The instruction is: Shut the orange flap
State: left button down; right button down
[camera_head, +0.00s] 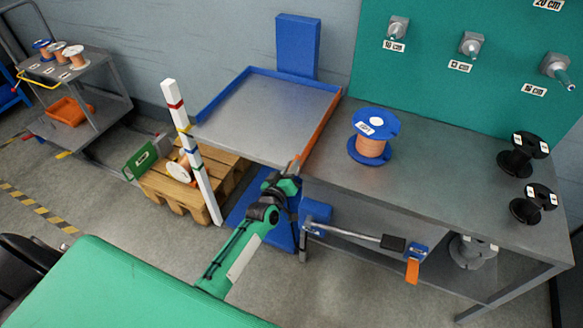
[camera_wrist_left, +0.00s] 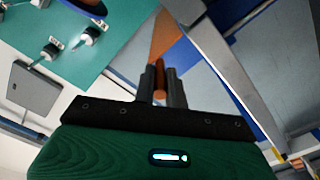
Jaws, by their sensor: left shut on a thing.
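The orange flap (camera_head: 322,118) runs along the right edge of the grey platform with blue rims (camera_head: 250,72), beside the workbench. Its near end reaches my left gripper (camera_head: 297,166). In the left wrist view, the orange flap (camera_wrist_left: 166,38) extends away beyond the fingers. My left gripper (camera_wrist_left: 160,85) is shut on a small orange bar at the flap's near end, which shows between the two dark fingers. The fingers hide part of this end. My right gripper is out of view.
A blue spool with copper wire (camera_head: 371,148) stands on the workbench (camera_head: 440,185) right of the flap. Black spools (camera_head: 520,155) stand farther right. A striped white post (camera_head: 190,150) stands left of the platform.

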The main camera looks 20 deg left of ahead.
pick_arm(q)
jog(key=c, duration=1.5)
grip_release()
jog(key=shift+o, duration=0.2)
jog(key=shift+s, duration=0.1)
jog(key=shift+s+f, duration=0.1)
jog(key=shift+s, duration=0.15)
jog(key=s+b, duration=0.1)
jog(key=s, duration=1.2)
jog(key=shift+a, duration=0.3)
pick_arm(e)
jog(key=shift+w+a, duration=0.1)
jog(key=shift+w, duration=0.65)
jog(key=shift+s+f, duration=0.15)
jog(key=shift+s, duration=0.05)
